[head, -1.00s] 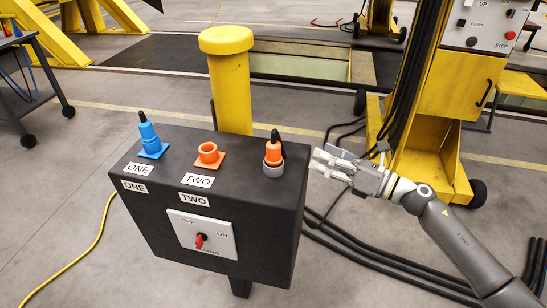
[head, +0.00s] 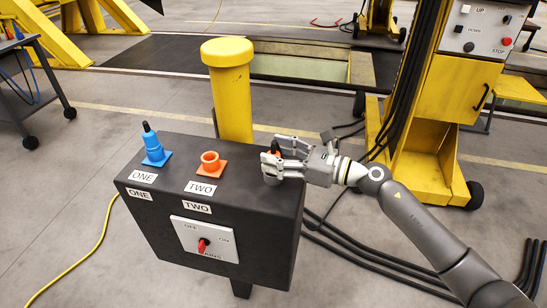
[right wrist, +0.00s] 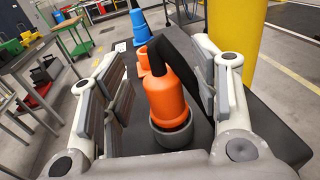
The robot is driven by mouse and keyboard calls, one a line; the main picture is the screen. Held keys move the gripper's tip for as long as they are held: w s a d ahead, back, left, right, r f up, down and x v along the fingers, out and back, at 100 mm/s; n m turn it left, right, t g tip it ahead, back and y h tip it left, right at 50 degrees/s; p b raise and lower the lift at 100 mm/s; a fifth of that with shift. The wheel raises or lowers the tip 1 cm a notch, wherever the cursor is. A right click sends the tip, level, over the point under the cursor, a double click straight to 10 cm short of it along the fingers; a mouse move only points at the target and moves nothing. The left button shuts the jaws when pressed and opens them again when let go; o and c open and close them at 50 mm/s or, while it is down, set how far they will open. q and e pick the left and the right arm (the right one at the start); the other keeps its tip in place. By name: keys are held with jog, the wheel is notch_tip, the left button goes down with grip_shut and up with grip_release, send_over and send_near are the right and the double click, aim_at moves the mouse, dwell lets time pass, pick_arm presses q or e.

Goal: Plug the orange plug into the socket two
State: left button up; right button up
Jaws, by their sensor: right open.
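The orange plug (right wrist: 166,100) stands upright in a grey round holder (right wrist: 172,134) at the right end of the black box top. In the head view my right gripper (head: 277,157) covers most of the plug. In the right wrist view the plug is between the open fingers of my right gripper (right wrist: 160,92), with gaps at its sides. Socket two is the empty orange socket (head: 211,161) in the middle of the box, behind a TWO label (head: 201,188). My left gripper is not in view.
A blue plug (head: 152,142) stands in socket one at the left. The black box (head: 165,205) has a red switch (head: 202,245) on its front. A yellow post (head: 232,100) rises behind it. A yellow lifting column (head: 450,90) stands at the right.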

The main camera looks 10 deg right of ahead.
jog(key=shift+w+a, duration=0.35)
jog(key=shift+a, duration=0.25)
jog(key=shift+d, duration=0.1)
jog(key=shift+c, duration=0.9)
jog(key=c, duration=1)
jog(key=shift+r, duration=0.1)
